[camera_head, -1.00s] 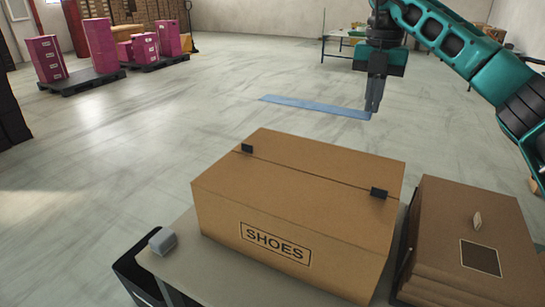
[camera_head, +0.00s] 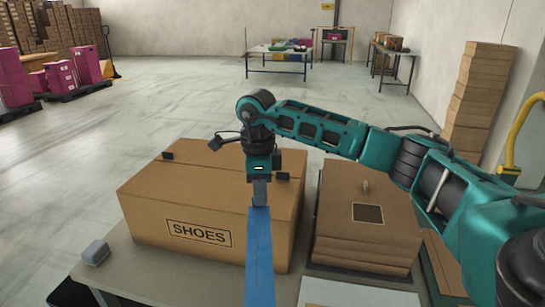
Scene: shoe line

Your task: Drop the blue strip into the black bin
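My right gripper (camera_head: 260,198) is shut on one end of the blue strip (camera_head: 259,258). The strip extends from the fingertips down past the bottom edge of the picture, in front of the shoe box. Its lower end is out of view. A dark corner at the bottom left, beside the table, appears to be the black bin (camera_head: 68,294); most of it is cut off. My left gripper is not in view.
A cardboard box marked SHOES (camera_head: 150,205) stands closed on the table (camera_head: 150,266). A small grey block (camera_head: 96,253) sits at the left corner. Stacked brown cardboard (camera_head: 368,240) stands on the right. Open floor lies beyond.

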